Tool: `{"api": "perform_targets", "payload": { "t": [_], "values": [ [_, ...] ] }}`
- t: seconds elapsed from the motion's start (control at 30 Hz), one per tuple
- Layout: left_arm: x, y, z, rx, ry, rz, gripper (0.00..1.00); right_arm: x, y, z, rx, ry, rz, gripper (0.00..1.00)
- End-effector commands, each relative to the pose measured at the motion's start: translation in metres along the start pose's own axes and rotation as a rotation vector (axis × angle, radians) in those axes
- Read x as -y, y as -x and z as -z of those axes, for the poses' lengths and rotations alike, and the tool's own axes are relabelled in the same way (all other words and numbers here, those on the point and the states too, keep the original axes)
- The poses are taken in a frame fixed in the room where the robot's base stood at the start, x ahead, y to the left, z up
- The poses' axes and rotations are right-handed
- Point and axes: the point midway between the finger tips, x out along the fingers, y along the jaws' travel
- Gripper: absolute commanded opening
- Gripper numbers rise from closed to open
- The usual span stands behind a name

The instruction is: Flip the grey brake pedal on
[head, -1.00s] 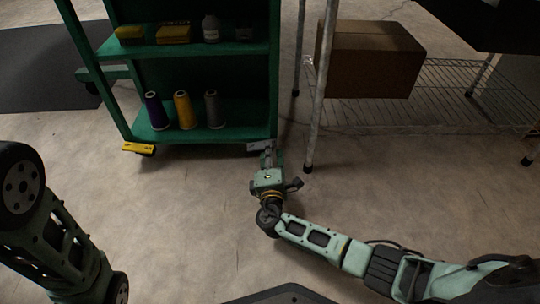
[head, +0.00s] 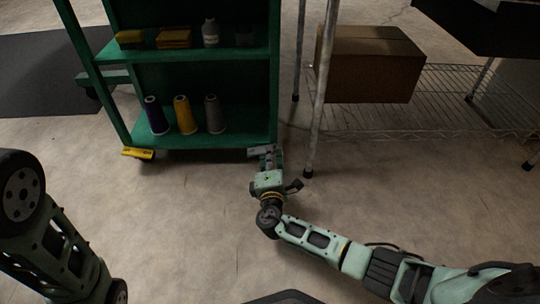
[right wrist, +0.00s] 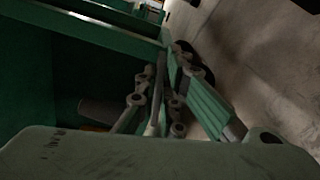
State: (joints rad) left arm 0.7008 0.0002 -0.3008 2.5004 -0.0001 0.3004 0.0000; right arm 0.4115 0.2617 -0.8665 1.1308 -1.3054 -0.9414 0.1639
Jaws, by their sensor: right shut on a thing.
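The grey brake pedal (head: 259,150) sits low at the right front corner of the green cart (head: 200,146), by the floor. My right gripper (head: 269,158) reaches that corner from the front, with its fingertips at the pedal and partly covering it. It is shut on the pedal. In the right wrist view the fingers (right wrist: 168,85) are close together beside the green cart edge, and the pedal cannot be made out between them. My left arm shows at the left edge of the head view, but its gripper is out of view.
A yellow pedal (head: 138,153) is at the cart's left front corner. Thread cones (head: 185,115) stand on the lower shelf. A metal rack leg (head: 318,110) stands just right of my right gripper. A cardboard box (head: 370,63) is behind it. The front floor is clear.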

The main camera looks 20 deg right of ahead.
Motion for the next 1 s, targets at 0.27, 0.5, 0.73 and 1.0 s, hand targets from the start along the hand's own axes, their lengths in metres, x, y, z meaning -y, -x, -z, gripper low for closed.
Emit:
{"api": "perform_targets", "payload": {
  "t": [0.27, 0.5, 0.73, 1.0],
  "values": [
    [0.0, 0.0, 0.0, 0.001, 0.0, 0.0, 0.27, 0.007, 0.001, 0.0, 0.0, -0.205, 0.003, 0.0],
    [0.0, 0.0, 0.0, 0.001, -0.001, 0.0, 0.27, 0.012, 0.001, 0.0, -0.001, -0.418, 0.002, 0.0],
    [0.0, 0.0, 0.0, 0.001, -0.001, 0.0, 0.27, 0.014, 0.001, 0.0, -0.001, -0.471, 0.003, 0.0],
    [0.0, 0.0, -0.001, 0.001, -0.001, 0.0, 0.27, 0.014, 0.001, 0.0, -0.001, -0.471, 0.003, 0.14]
  ]
}}
